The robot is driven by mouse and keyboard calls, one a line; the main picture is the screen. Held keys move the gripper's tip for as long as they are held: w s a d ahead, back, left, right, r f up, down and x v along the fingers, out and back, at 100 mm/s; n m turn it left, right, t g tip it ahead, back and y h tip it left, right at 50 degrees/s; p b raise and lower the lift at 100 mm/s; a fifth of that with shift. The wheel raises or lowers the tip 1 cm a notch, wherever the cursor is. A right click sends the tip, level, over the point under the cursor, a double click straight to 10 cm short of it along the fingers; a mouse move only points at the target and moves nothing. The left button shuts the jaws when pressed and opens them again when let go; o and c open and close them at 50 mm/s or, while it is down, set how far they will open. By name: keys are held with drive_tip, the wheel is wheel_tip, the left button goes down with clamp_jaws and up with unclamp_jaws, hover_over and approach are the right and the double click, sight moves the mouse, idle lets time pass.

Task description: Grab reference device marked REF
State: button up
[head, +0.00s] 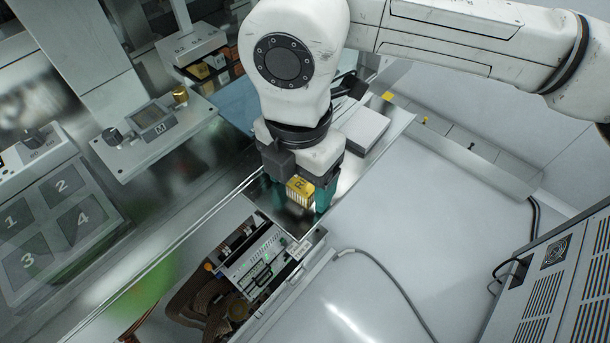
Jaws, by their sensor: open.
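A small gold device (300,187) with a dark marking on top and pale pins or ribs along its front side shows between the fingers of my gripper. The marking looks like it holds an R, but it is too small to read in full. My gripper (293,198) points down with green fingertips, one on each side of the device. It is open. I cannot tell whether either fingertip touches the device. The device seems to sit on a shiny metal surface (291,219); its back is hidden by the gripper.
An opened bay with a circuit module (262,257) and thick brown hoses lies just below the gripper. A panel numbered 1 to 4 (52,226) is at left. A control box marked M (152,120) is at upper left. A vented grey unit (555,285) stands at lower right.

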drive_tip(key=c, duration=1.1)
drive_tip(key=shift+c, duration=0.2)
